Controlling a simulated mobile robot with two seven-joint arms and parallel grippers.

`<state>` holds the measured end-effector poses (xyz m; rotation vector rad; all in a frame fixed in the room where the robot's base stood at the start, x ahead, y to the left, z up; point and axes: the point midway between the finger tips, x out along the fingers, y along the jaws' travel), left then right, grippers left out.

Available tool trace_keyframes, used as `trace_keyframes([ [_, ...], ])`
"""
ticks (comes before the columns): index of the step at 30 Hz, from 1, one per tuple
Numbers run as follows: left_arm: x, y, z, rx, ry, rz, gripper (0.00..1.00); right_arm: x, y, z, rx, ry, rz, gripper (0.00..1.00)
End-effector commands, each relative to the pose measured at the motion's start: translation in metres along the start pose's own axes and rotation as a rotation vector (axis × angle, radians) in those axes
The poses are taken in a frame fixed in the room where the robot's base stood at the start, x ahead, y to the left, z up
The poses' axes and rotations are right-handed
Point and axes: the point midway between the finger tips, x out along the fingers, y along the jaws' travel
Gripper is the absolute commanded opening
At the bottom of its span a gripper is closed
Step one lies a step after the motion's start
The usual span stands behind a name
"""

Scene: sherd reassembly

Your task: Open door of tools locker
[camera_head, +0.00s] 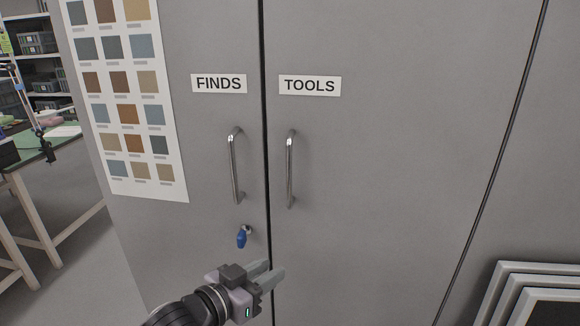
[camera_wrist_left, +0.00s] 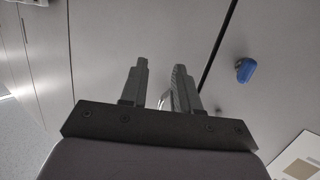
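The tools locker door (camera_head: 390,150) is grey and shut, with a TOOLS label (camera_head: 310,85). Its upright metal bar handle (camera_head: 290,170) is near the door's left edge. My left gripper (camera_head: 272,270) is below that handle and a little left of it, near the dark seam between the doors, apart from the handle. In the left wrist view its two fingers (camera_wrist_left: 160,82) are spread with a gap between them. A bit of bright metal, probably a handle, shows behind the fingers' base; the rest is hidden. My right gripper is in neither view.
The FINDS door (camera_head: 180,240) on the left is shut, with its own bar handle (camera_head: 236,168) and a blue key (camera_head: 242,237) close to my left gripper. Grey framed panels (camera_head: 530,290) stand at the lower right. A workbench (camera_head: 45,160) is at the far left.

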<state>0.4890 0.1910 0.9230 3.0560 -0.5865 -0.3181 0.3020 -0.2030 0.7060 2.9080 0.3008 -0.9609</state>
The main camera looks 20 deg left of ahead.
Motion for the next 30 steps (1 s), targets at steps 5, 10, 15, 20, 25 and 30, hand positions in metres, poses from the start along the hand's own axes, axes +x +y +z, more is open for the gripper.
trace_keyframes([
  [5,0.008,-0.011,-0.085,0.038,0.101,0.036,0.31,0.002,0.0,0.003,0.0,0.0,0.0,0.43],
  [10,0.004,-0.018,-0.145,0.053,0.161,0.047,0.31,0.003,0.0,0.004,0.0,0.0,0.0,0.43],
  [15,-0.002,-0.022,-0.176,0.058,0.19,0.048,0.31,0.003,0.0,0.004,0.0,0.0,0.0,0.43],
  [20,0.0,-0.023,-0.184,0.054,0.197,0.047,0.31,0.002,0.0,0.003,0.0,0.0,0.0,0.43],
  [25,0.018,-0.021,-0.19,0.054,0.198,0.047,0.31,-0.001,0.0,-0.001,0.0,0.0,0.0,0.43],
  [30,0.041,-0.02,-0.194,0.054,0.198,0.047,0.31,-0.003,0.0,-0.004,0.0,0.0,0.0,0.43],
])
